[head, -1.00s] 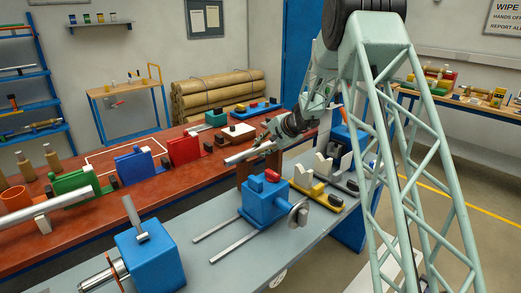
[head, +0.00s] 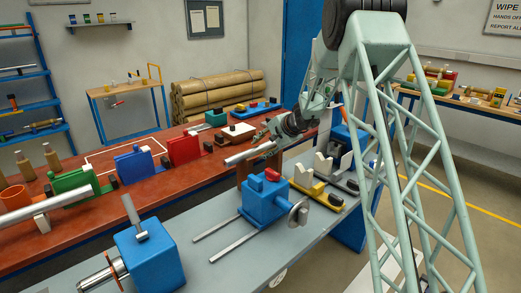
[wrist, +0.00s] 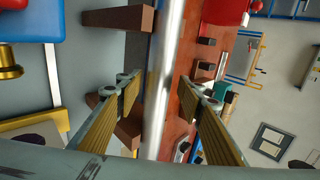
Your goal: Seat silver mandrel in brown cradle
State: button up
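The silver mandrel (head: 250,153) is a long bright bar above the brown cradle (head: 242,170), near the far edge of the grey bench. In the wrist view the mandrel (wrist: 166,75) runs top to bottom between my fingers, and brown cradle blocks (wrist: 128,18) show beside it on the left. I cannot tell whether it rests fully in the cradle. My gripper (head: 268,136) is at the mandrel's right part in the head view. In the wrist view my gripper (wrist: 160,92) has its yellow-padded fingers apart, one each side of the mandrel, with a gap at the left finger.
A blue clamp unit (head: 266,198) with a red top stands just in front of the cradle. Yellow and grey V-supports (head: 322,192) stand to the right. Red (head: 184,148), blue (head: 134,165) and green (head: 75,185) holders line the red bench (head: 140,205).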

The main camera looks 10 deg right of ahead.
jog(key=shift+o, duration=0.2)
jog(key=shift+f, duration=0.1)
jog(key=v, duration=1.2)
dwell(0.4)
dwell(0.8)
